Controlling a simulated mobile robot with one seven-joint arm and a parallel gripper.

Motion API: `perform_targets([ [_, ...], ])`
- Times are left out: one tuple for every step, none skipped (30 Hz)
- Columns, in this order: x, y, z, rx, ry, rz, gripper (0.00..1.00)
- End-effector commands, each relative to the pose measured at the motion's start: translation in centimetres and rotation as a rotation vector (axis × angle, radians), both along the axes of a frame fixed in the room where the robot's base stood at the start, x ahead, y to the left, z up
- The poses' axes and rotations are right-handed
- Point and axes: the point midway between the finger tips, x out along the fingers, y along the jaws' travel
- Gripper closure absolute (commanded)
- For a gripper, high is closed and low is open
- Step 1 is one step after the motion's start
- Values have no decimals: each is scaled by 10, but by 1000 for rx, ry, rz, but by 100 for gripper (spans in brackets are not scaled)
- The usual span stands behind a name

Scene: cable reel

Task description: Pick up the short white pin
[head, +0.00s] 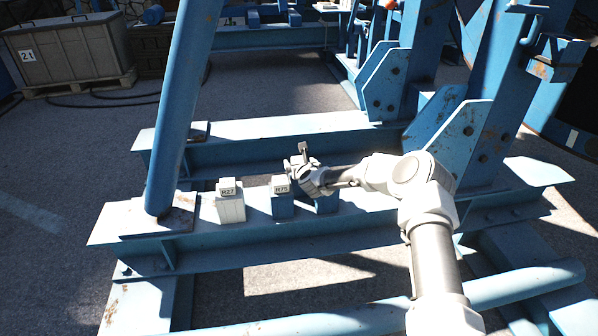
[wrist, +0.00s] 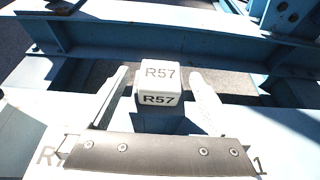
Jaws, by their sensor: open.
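A short white block-shaped pin (head: 230,207) with a tag reading M27 or R27 stands on the near blue beam, left in the head view. To its right stands a blue pin (head: 283,207) tagged R75. A third blue pin (head: 327,204) is partly hidden under my arm. My gripper (head: 297,160) is over the beam at that third pin, to the right of the white one. In the wrist view, my open fingers (wrist: 159,76) lie either side of a pin with a white cap marked R57 (wrist: 160,73) and a blue body. I cannot tell whether they touch it.
The near beam (head: 350,222) runs crosswise, with a second beam (head: 260,128) behind it. A slanted blue post (head: 186,100) rises at left, and gusseted steel uprights (head: 460,135) stand at right. A grey crate (head: 70,50) sits back left.

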Motion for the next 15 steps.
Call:
perform_targets([
  [2, 0, -1, 0, -1, -1, 3],
  [2, 0, 0, 0, -1, -1, 3],
  [2, 0, 0, 0, -1, -1, 3],
  [2, 0, 0, 0, -1, -1, 3],
  [2, 0, 0, 0, -1, -1, 3],
  [2, 0, 0, 0, -1, -1, 3],
  [2, 0, 0, 0, -1, 0, 3],
  [2, 0, 0, 0, -1, 0, 3],
  [2, 0, 0, 0, -1, 0, 8],
  [2, 0, 0, 0, -1, 0, 13],
  [2, 0, 0, 0, -1, 0, 19],
  [2, 0, 0, 0, -1, 0, 26],
  [2, 0, 0, 0, -1, 0, 31],
  [2, 0, 0, 0, -1, 0, 37],
  [2, 0, 0, 0, -1, 0, 44],
])
